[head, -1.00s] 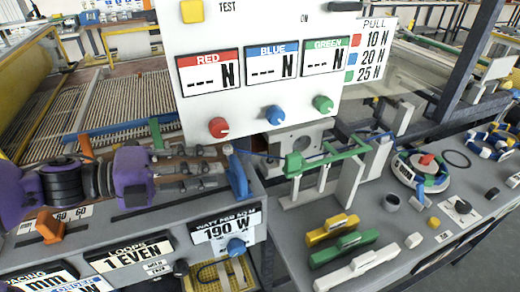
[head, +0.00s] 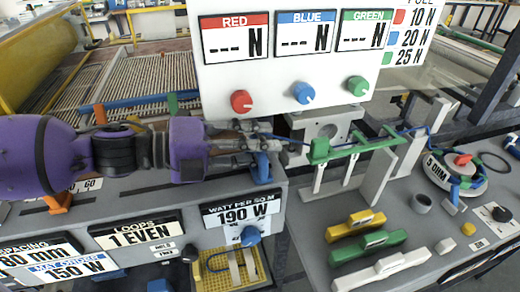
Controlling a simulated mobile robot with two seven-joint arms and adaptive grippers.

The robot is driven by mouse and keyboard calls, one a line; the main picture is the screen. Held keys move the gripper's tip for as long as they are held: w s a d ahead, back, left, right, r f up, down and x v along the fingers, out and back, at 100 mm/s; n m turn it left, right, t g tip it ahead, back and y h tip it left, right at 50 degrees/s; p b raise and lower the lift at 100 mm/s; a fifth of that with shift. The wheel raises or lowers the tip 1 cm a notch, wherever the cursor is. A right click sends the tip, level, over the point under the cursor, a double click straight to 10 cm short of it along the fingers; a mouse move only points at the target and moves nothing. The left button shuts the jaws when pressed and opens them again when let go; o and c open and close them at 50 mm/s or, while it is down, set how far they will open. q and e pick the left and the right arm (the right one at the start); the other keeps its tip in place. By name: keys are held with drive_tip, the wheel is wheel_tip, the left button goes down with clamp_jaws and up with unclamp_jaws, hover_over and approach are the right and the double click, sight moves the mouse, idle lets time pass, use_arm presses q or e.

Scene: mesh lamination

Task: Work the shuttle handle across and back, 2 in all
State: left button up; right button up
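My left gripper (head: 272,143) reaches in from the left along the slotted rail of the grey bench. Its fingers are beside the upright blue stop (head: 262,167) at the rail's right end. Brown pieces (head: 222,132) show behind the gripper. They may be part of the shuttle, but the handle is hidden by my gripper, and I cannot tell whether the fingers are closed on it. A blue wire (head: 345,148) runs from near the fingertips through the green guide (head: 319,151) towards the spool marked 5 OHM (head: 455,173). My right gripper is not in view.
An orange stop (head: 58,203) stands at the rail's left. The white panel with red, blue and green knobs (head: 303,93) hangs close above my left gripper. Yellow (head: 355,226), green (head: 367,246) and white (head: 382,271) bars lie on the right bench.

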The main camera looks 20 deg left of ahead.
use_arm(q)
drive_tip(key=shift+w+d, duration=0.1)
drive_tip(key=shift+d, duration=0.05)
clamp_jaws()
idle(0.4)
